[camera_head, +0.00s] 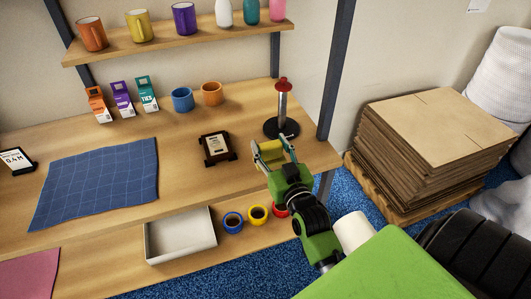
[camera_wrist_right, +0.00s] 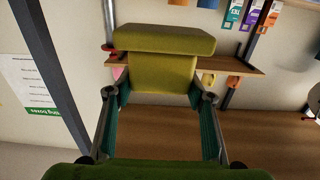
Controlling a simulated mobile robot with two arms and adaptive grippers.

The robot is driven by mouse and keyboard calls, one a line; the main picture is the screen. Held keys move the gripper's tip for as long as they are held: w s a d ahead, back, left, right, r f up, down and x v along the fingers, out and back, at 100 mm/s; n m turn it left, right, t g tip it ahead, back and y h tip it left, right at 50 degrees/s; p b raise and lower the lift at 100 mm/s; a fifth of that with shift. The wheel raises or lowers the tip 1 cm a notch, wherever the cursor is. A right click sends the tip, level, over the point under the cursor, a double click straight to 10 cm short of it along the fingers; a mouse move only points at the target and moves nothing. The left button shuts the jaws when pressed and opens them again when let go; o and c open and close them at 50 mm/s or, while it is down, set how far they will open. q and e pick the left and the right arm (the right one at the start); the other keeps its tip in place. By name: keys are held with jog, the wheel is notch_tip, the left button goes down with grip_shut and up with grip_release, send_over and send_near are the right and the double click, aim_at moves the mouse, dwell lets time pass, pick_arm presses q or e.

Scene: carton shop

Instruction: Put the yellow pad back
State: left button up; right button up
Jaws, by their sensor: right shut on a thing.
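My right gripper (camera_head: 273,156) is shut on the yellow pad (camera_head: 269,149), near the right end of the wooden table (camera_head: 190,165). In the right wrist view the pad (camera_wrist_right: 163,72) is olive-yellow, with a wider block at its far end. The fingers of the gripper (camera_wrist_right: 160,97) lie on both sides of its narrower part. The pad appears to be held above the tabletop; the exact gap cannot be told. My left gripper is not in view.
A black-based stand with a red knob (camera_head: 282,100) is just behind the pad. A dark plaque (camera_head: 217,147) stands to its left. A blue mat (camera_head: 100,180) lies left. Tape rolls (camera_head: 258,214) and a white tray (camera_head: 180,240) sit below.

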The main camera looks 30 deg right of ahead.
jog(key=w+d+f, duration=0.1)
jog(key=w+f, duration=0.1)
jog(key=w+d+f, duration=0.1)
jog(key=w+f, duration=0.1)
jog(key=w+d+f, duration=0.1)
jog(key=w+f, duration=0.1)
jog(key=f, duration=0.1)
jog(key=shift+w+d, duration=0.15)
jog(key=shift+w, duration=0.25)
jog(key=shift+f, duration=1.55)
jog(key=o, duration=1)
jog(key=shift+f, duration=0.1)
jog(key=shift+b+v, duration=0.65)
jog(key=shift+v, duration=5.35)
